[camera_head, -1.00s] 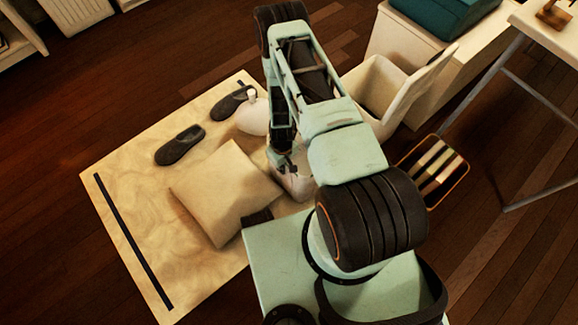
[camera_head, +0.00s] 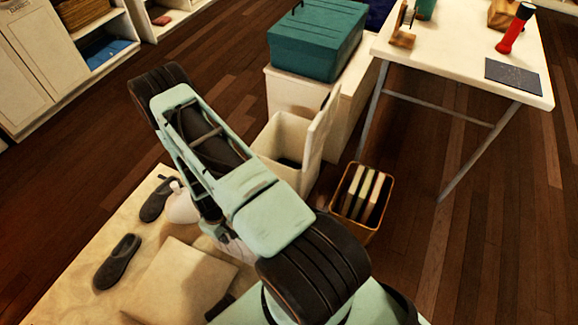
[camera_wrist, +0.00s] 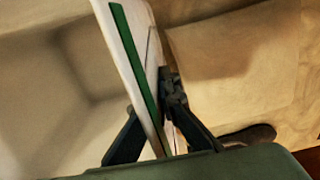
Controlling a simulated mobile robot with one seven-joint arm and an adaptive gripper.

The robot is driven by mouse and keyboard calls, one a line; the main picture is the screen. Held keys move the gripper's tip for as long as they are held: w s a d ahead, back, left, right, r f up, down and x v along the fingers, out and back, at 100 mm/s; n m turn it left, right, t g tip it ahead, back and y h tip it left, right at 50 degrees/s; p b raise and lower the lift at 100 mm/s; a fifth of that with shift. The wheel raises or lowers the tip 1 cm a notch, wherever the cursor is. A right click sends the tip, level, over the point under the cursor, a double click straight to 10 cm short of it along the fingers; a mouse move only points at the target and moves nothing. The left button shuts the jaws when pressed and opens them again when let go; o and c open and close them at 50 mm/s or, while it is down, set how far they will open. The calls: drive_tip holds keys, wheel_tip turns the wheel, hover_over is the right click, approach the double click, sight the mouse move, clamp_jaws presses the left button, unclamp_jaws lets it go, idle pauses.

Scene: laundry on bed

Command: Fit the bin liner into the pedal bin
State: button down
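The pedal bin (camera_head: 298,180) is a cream box with its lid (camera_head: 320,125) raised, standing beyond my arm in the head view. My gripper (camera_wrist: 152,105) has one finger on each side of a thin pale wall with a green edge strip, seemingly the bin liner (camera_wrist: 122,45). Both fingertips appear to touch this wall. A hollow with inner corners shows left of it in the wrist view. In the head view my arm hides most of the gripper; a small pale part of the liner (camera_head: 238,250) shows beneath it, over the mat. Its lower end is hidden.
A cushion (camera_head: 180,285), dark slippers (camera_head: 118,262) and a white rounded object (camera_head: 182,208) lie on the pale mat (camera_head: 75,270). A book basket (camera_head: 362,198) stands right of the bin. A white cabinet with a teal box (camera_head: 318,40) is behind; a table (camera_head: 450,60) stands right.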

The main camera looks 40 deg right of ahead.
drive_tip(key=shift+w+r, duration=0.1)
idle(0.7)
drive_tip(key=w+r+m, duration=0.1)
drive_tip(key=w+r, duration=0.3)
drive_tip(key=r, duration=0.6)
drive_tip(key=w+r+m, duration=0.1)
drive_tip(key=w+r, duration=0.3)
drive_tip(key=r, duration=0.5)
drive_tip(key=w+r+m, duration=0.1)
drive_tip(key=w+r, duration=0.2)
drive_tip(key=r, duration=0.7)
drive_tip(key=s+r+p, duration=0.2)
drive_tip(key=r+p, duration=1.2)
drive_tip(key=r, duration=0.5)
drive_tip(key=s+r+m+p, duration=0.1)
drive_tip(key=s+r+p, duration=0.2)
drive_tip(key=r+p, duration=1.2)
wheel_tip(320, 180, up, 5)
drive_tip(key=shift+s+d+m, duration=0.3)
drive_tip(key=shift+s+d, duration=0.05)
